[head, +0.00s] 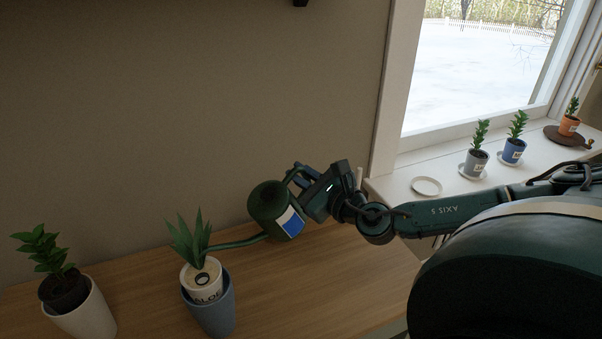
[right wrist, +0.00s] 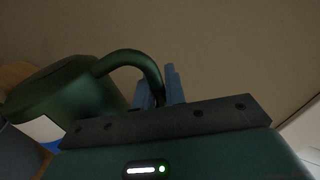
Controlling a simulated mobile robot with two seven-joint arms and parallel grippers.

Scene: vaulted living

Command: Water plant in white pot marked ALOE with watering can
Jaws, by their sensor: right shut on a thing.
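The white pot marked ALOE (head: 207,291) sits inside a larger blue-grey pot (head: 222,318) on the wooden table. A spiky green aloe plant (head: 188,240) rises from it. The dark green watering can (head: 266,203), with a blue and white label, is tilted above the table. Its spout points left and its tip is by the base of the aloe leaves. I cannot see any water. My right gripper (head: 297,180) is shut on the can's handle. In the right wrist view the handle (right wrist: 128,57) runs between the fingers (right wrist: 160,88). My left gripper is out of view.
A leafy plant in a white pot (head: 85,318) stands at the table's left. The windowsill at right holds an empty saucer (head: 426,186) and plants in grey (head: 475,163), blue (head: 513,151) and terracotta (head: 568,126) pots. The wooden table (head: 310,285) is bare at front right.

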